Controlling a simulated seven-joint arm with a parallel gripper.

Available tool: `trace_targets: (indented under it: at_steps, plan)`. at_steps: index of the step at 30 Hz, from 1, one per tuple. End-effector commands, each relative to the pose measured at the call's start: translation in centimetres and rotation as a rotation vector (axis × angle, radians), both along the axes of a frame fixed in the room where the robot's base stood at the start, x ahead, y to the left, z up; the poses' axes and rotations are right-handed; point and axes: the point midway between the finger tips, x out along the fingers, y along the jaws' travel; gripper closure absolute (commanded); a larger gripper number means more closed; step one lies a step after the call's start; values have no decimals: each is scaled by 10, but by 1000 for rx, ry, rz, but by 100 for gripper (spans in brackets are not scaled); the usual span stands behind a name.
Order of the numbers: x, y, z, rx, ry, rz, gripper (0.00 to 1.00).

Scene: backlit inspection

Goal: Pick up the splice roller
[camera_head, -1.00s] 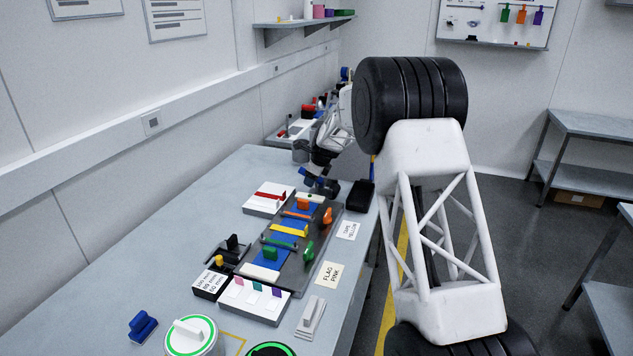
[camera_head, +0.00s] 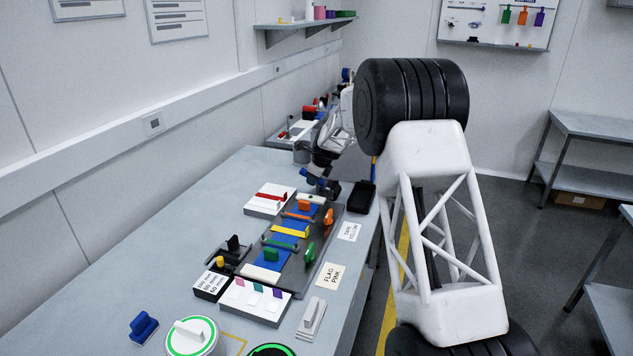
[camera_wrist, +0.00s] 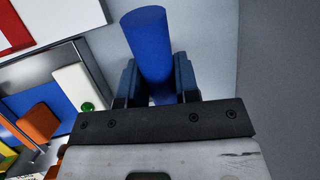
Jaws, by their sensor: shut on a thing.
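The splice roller appears as a blue cylinder (camera_wrist: 150,45) in the wrist view. My gripper (camera_wrist: 159,85) is shut on it, with one dark jaw on each side. The roller's near end is down between the jaws and its far end sticks out beyond them. In the head view my gripper (camera_head: 322,186) is small and dark at the far end of the bench, behind the grey tray (camera_head: 326,228). A bit of blue shows there, too small to read clearly. Whether the roller touches the bench cannot be told.
A white block with a red strip (camera_head: 269,204) lies left of my gripper, and a black box (camera_head: 361,197) right of it. The tray holds several coloured pieces. A white block with coloured tabs (camera_head: 254,301) stands nearer. The bench's left side (camera_head: 150,255) is mostly clear.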

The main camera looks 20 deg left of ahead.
Motion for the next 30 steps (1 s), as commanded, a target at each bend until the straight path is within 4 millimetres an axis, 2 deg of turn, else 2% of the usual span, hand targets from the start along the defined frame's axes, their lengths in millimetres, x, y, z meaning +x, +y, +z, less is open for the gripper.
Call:
trace_targets:
  at_steps: [8,14,24,30]
  plan:
    - [0,0,10,1,-2,0,94]
    - [0,0,33,2,-2,0,94]
    - [0,0,81,1,-1,0,94]
    - [0,0,98,2,-1,1,94]
